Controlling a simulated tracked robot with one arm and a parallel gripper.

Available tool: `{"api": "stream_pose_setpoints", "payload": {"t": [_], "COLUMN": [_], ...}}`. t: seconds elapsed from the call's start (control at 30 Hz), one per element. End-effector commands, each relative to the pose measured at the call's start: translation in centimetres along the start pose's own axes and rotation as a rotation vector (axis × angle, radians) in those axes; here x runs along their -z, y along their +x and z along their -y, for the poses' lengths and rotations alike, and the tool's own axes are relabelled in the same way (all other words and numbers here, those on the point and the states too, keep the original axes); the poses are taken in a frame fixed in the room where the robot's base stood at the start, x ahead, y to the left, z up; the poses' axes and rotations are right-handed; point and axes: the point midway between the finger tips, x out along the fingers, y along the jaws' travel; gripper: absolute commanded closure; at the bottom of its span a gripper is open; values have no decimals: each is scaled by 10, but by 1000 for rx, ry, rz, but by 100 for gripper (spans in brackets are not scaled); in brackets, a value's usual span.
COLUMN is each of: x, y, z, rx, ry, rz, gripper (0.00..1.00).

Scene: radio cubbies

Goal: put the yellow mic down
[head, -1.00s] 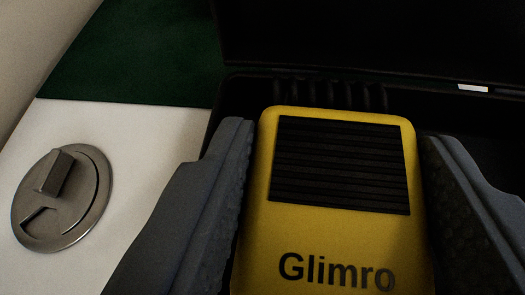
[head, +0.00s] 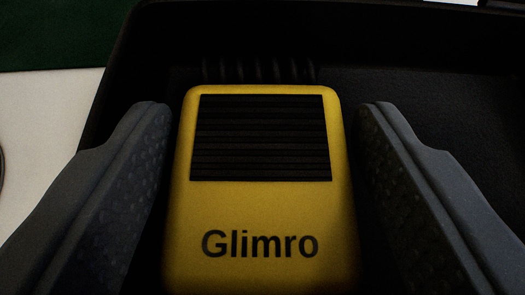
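The yellow mic (head: 262,215) has a black ribbed grille and the word "Glimro" on its face. It lies face up in a black open case or tray (head: 130,60), in the middle of the head view. My gripper (head: 262,115) is open, with one grey finger on each side of the mic.
A black ribbed part (head: 260,70) sits just beyond the mic's top end. The case floor to the right (head: 430,110) looks bare and dark. A white surface (head: 45,125) and a dark green area (head: 50,35) lie to the left, outside the case.

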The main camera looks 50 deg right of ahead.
Motion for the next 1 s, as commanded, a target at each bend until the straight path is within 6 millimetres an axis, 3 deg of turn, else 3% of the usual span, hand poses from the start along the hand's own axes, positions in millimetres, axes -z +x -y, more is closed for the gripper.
{"api": "stream_pose_setpoints", "payload": {"t": [0.17, 0.7, 1.0], "x": [2, 3, 1], "y": [-9, -105, -121], "z": [1, 1, 0], "rx": [3, 3, 0], "ry": [0, 1, -1], "rz": [0, 0, 0], "gripper": [42, 42, 42]}}
